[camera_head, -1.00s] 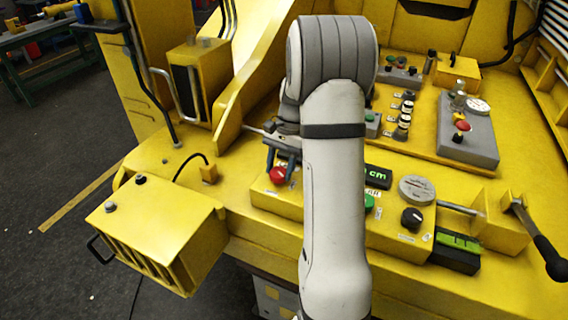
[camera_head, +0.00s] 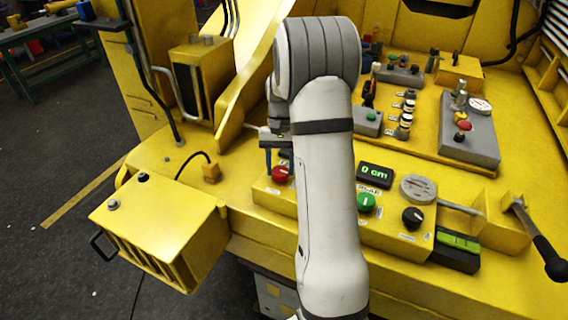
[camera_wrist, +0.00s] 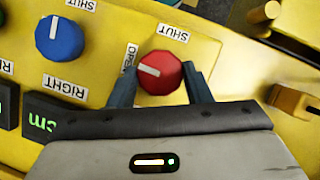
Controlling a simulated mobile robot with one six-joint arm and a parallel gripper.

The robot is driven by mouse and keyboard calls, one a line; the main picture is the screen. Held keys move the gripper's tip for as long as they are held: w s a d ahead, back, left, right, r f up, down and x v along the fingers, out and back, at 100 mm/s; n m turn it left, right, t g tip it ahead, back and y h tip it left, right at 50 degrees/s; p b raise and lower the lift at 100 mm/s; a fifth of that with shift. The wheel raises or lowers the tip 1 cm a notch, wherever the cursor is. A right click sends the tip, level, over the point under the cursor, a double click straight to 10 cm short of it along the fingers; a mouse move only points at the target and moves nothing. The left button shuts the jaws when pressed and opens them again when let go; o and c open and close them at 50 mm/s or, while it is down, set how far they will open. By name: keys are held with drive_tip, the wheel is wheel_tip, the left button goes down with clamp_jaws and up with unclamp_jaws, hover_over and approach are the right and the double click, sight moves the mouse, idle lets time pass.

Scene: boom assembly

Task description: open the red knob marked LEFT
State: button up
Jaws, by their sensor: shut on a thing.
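The red knob (camera_wrist: 162,72) is on the yellow panel in the wrist view, with a SHUT label above it and an OPEN label to its left. Its white mark points left, towards OPEN. My gripper (camera_wrist: 161,84) is shut on the red knob, one finger on each side. The label below the knob is hidden by my gripper. In the head view the red knob (camera_head: 280,174) is at the panel's left end, with my gripper (camera_head: 275,158) at it. One finger shows there; the other is hard to make out.
A blue knob (camera_wrist: 59,38) with a RIGHT label is left of the red knob in the wrist view. The head view shows a green button (camera_head: 366,203), a black knob (camera_head: 412,218) and a display reading 0 cm (camera_head: 375,174). A yellow box (camera_head: 155,225) stands front left.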

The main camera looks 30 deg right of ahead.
drive_tip(key=shift+a+f, duration=0.1)
drive_tip(key=o, duration=1)
drive_tip(key=b+v, duration=0.1)
drive_tip(key=v, duration=0.7)
